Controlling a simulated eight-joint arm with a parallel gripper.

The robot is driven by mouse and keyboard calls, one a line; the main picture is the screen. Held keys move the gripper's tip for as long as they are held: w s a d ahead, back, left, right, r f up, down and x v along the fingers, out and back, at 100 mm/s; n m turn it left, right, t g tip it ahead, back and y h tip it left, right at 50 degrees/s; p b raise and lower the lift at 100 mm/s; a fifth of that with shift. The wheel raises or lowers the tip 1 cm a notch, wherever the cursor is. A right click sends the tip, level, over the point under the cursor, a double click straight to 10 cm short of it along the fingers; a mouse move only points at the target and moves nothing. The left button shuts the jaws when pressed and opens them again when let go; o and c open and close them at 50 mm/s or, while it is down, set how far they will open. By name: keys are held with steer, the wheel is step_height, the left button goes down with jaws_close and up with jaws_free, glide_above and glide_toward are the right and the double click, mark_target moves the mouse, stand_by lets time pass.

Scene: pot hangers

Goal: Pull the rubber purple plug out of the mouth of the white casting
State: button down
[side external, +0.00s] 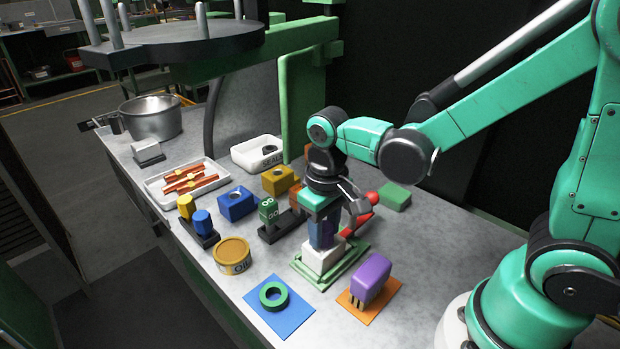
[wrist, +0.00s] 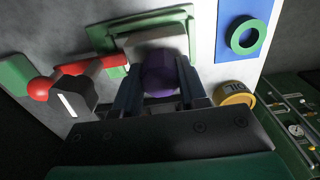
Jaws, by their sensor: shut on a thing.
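My gripper (side external: 322,235) points straight down over the white casting (side external: 322,259). In the wrist view its two fingers (wrist: 160,88) close on the sides of the purple plug (wrist: 160,72). The fingers hide most of the plug in the side view. The white casting also shows in the wrist view (wrist: 150,41), sitting on a green base (side external: 345,268) behind the plug. The plug is at the casting's top; how deep it sits in the mouth cannot be told.
A red-handled clamp (side external: 360,215) is right beside my gripper. A purple brush (side external: 371,274) stands on an orange mat in front. A green ring (side external: 273,295) on a blue mat and an oil tin (side external: 232,254) are to the left. Coloured blocks stand further back.

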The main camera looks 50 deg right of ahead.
mark_target(328, 224)
steer(key=shift+r, duration=0.6)
stand_by(0.4)
steer(key=shift+d+r, duration=0.2)
steer(key=shift+r, duration=0.85)
steer(key=shift+d+r, duration=0.15)
steer(key=shift+r, duration=0.9)
